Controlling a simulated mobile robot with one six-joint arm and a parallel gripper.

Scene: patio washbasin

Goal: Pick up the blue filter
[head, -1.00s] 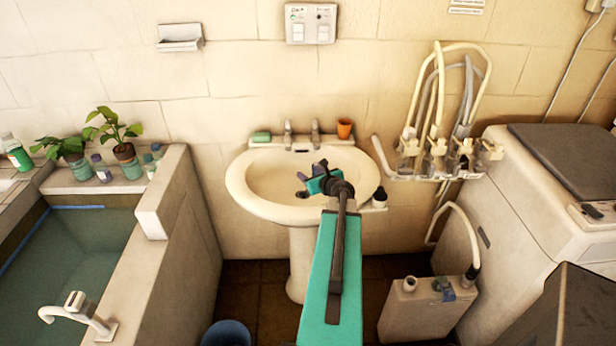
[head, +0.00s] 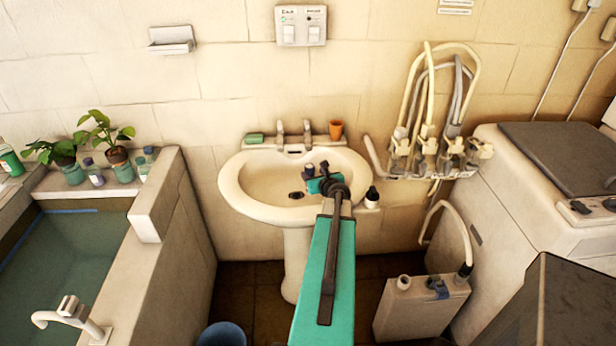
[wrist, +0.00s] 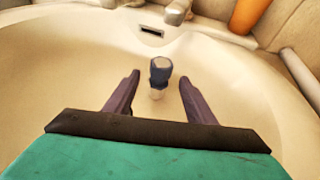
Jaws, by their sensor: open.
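A small upright piece with a dark blue-grey top and a pale lower part (wrist: 160,72) shows in the basin in the wrist view, between the fingers in the picture. It may be the blue filter; I cannot be sure. In the head view a dark spot (head: 296,195) lies in the bowl left of my gripper (head: 309,177); I cannot tell if it is this piece or the drain. My gripper, also in the wrist view (wrist: 160,77), is open and empty over the white basin (head: 250,190). A small blue part (head: 438,288) sits on the beige canister at lower right.
Two taps (head: 307,134) stand at the basin's back rim, with green soap (head: 254,139) to their left and an orange cup (head: 336,130) to their right. A dark bottle (head: 372,197) stands at the right rim. Hoses (head: 428,95) hang at right.

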